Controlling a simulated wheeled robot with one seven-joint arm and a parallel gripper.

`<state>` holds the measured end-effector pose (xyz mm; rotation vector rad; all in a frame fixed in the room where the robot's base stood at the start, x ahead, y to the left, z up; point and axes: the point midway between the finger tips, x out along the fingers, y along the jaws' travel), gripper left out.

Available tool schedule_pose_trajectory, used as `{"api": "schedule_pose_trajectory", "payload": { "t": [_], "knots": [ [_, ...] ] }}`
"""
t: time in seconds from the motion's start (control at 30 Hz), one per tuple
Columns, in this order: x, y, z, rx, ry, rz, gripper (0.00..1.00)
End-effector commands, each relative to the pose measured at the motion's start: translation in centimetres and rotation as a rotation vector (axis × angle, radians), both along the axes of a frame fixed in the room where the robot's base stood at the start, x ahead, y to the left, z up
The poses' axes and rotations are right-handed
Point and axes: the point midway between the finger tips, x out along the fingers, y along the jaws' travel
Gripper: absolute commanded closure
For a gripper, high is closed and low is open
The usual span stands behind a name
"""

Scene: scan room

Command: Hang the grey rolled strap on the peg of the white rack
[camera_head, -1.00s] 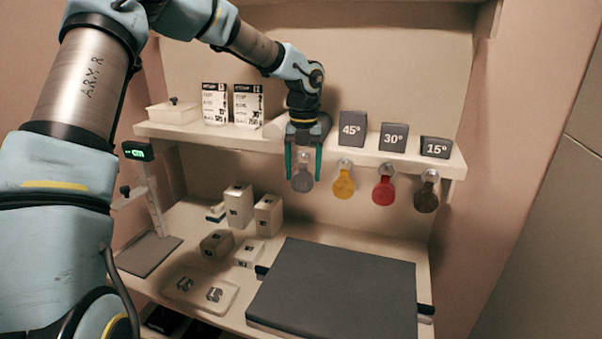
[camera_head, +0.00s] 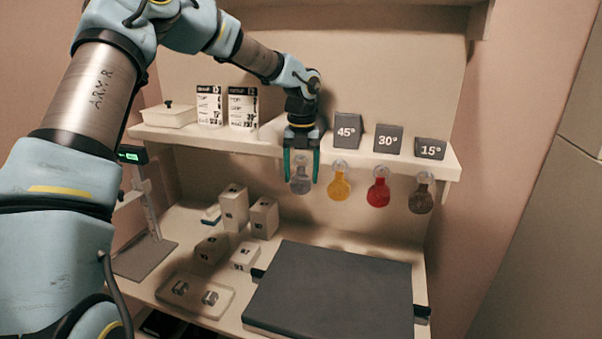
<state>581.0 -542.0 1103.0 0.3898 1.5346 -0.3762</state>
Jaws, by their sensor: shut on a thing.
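My gripper (camera_head: 301,168) points down in front of the upper shelf's front edge. Its green fingers are shut on the grey rolled strap (camera_head: 300,185), which shows between and below the fingertips. The strap hangs at the left end of a row of rolled straps: yellow (camera_head: 339,187), red (camera_head: 378,193) and dark brown (camera_head: 421,200). Each of those three hangs from a clear round holder under the shelf edge. Whether the grey strap touches a peg behind it is hidden by my gripper. I cannot make out which part is the white rack.
The upper shelf (camera_head: 270,141) carries angle blocks marked 45° (camera_head: 347,130), 30° (camera_head: 387,140) and 15° (camera_head: 430,149), label cards (camera_head: 242,108) and a lidded box (camera_head: 170,115). Below are a dark flat pad (camera_head: 335,290), small boxes (camera_head: 234,205) and a clear tray (camera_head: 165,292).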

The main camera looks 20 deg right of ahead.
Motion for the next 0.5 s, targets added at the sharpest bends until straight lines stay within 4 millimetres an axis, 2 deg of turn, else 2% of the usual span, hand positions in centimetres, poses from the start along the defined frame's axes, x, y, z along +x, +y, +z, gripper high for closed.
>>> {"api": "schedule_pose_trajectory", "payload": {
  "t": [0.27,0.3,0.5],
  "knots": [
    [0.02,0.00,-0.01,0.000,0.000,0.001,0.82],
    [0.02,0.00,-0.01,0.000,-0.001,0.001,0.21],
    [0.01,-0.05,0.01,-0.001,0.000,0.001,0.00]
  ]
}}
